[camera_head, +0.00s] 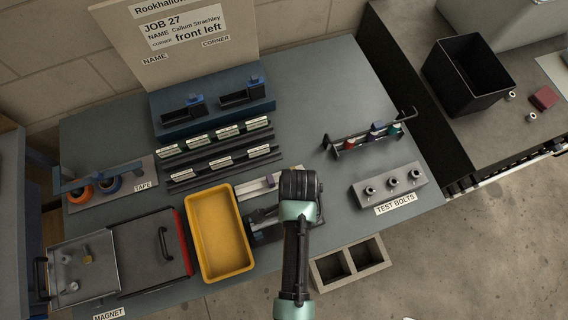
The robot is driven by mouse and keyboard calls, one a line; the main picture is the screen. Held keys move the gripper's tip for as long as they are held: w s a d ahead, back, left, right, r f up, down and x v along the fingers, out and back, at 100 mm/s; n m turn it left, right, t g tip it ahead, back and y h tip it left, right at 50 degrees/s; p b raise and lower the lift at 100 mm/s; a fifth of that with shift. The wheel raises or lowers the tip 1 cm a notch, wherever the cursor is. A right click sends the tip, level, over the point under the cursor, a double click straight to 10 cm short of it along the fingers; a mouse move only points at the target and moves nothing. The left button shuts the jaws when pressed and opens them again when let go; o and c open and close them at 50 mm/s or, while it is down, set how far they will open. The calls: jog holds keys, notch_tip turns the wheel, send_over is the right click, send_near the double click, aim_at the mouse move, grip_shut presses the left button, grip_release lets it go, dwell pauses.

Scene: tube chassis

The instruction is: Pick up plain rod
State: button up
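I cannot pick out the plain rod for certain. Two dark racks with several white labels stand in the middle of the bench: an upper rack (215,139) and a lower rack (222,165). They carry long dark pieces too small to identify. My arm comes in from the bottom of the picture, and its dark wrist is over the front of the bench, right of the yellow tray (245,262). A pale rail fixture (256,188) is partly hidden beside the wrist.
A blue stand (172,126) and a job sign (180,35) are behind the racks. A small tool rack (350,143) and the test bolts block (372,193) are to the right. A red-edged dark tray (155,262) lies left. Bare bench (320,85) shows at back right.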

grip_shut()
dwell(1.2)
